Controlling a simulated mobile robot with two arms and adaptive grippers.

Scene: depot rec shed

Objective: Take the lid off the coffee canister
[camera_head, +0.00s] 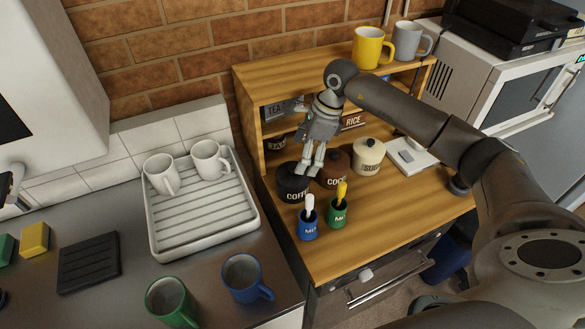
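The coffee canister (292,190) is dark with a "COFFEE" label. It stands at the left front of the wooden shelf unit, left of the brown cocoa canister (335,168). My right gripper (308,172) points down at the right side of the coffee canister's top, close to the cocoa canister. Its two fingers are close together and hide part of the dark lid (287,170). I cannot tell whether they touch the lid or its knob, or whether anything is between them.
A cream sugar canister (368,157) stands right of the cocoa. Blue (308,226) and green (337,214) pots with upright handles stand in front. The wooden top (400,215) is clear at right front. A white drainer tray (205,222) with two mugs is left.

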